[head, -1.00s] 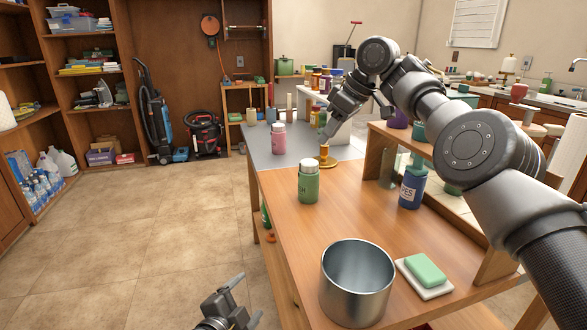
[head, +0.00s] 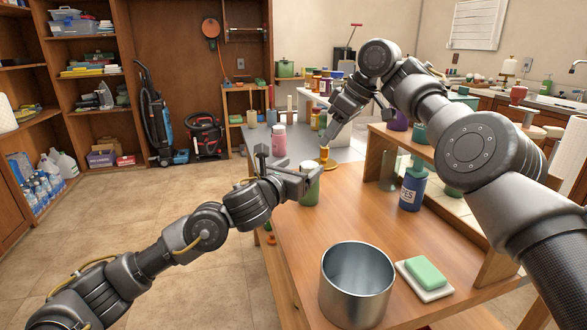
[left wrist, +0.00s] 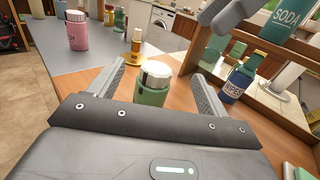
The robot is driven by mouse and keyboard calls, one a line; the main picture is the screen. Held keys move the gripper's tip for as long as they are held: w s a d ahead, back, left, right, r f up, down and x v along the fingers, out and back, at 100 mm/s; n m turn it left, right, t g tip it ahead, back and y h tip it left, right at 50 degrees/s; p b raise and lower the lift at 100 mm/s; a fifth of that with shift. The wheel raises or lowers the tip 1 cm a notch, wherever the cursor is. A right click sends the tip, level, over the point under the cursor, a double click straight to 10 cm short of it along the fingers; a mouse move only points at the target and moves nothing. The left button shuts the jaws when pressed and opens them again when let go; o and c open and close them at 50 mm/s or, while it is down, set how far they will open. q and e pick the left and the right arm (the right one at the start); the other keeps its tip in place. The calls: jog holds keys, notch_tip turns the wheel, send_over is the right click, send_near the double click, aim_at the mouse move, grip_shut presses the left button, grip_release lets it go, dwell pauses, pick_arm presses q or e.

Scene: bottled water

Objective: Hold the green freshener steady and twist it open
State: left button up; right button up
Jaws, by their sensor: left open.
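The green freshener (head: 309,190), a green jar with a pale lid, stands upright on the wooden table. My left gripper (head: 292,160) is open beside it and partly covers it in the head view. In the left wrist view, the freshener (left wrist: 152,94) stands ahead between the two spread fingers, its silvery-white lid facing me. I see no clear contact, and its lower part is hidden by the gripper. My right gripper (head: 327,132) points down above an amber item on a round yellow base (head: 324,165); whether its fingers are open or shut is unclear.
A pink bottle (head: 279,140) stands on the grey section behind. A blue bottle (head: 410,192) stands near the wooden shelf at right. A steel pot (head: 357,285) and a green soap bar on a white dish (head: 426,273) are in front. The table's middle is clear.

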aim_at(298, 211)
pick_arm(q)
notch_tip(298, 211, down, 8)
jog(key=x, duration=0.6)
jog(key=shift+x, duration=0.85)
jog(key=shift+c, duration=0.5)
jog(key=c, duration=1)
jog(key=shift+c, duration=0.2)
jog(key=o, duration=0.4)
jog(key=shift+c, duration=1.4)
